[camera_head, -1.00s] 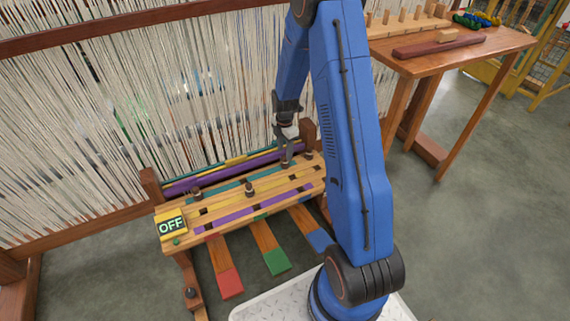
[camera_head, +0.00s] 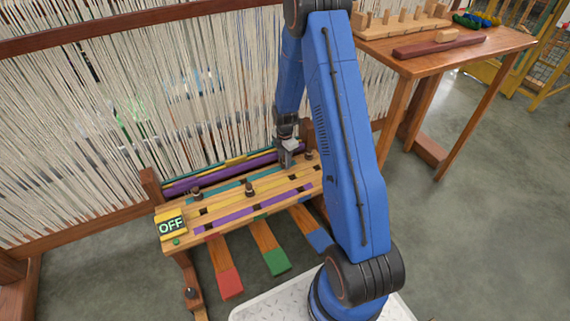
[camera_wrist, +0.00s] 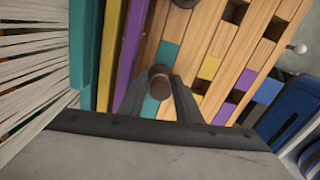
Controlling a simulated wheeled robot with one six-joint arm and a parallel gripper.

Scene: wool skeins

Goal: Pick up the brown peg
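In the wrist view a brown peg (camera_wrist: 159,82) with a round, dark top stands on the wooden bench board, by a teal patch. The fingers of my gripper (camera_wrist: 158,92) lie on either side of it, open, with narrow gaps seeming to show between them and the peg. In the head view my gripper (camera_head: 287,160) is low over the back part of the board (camera_head: 215,222). The peg between the fingers cannot be made out there. Other dark-topped pegs stand on the board at the left (camera_head: 197,193), middle (camera_head: 250,189) and right (camera_head: 309,156).
Purple, yellow and teal bars (camera_head: 235,170) run behind the board, close to the loom's white threads (camera_head: 100,100). An "OFF" display (camera_head: 171,226) sits at the board's left end. Red, green and blue-tipped pedals (camera_head: 275,262) stick out in front. A wooden table (camera_head: 450,60) stands back right.

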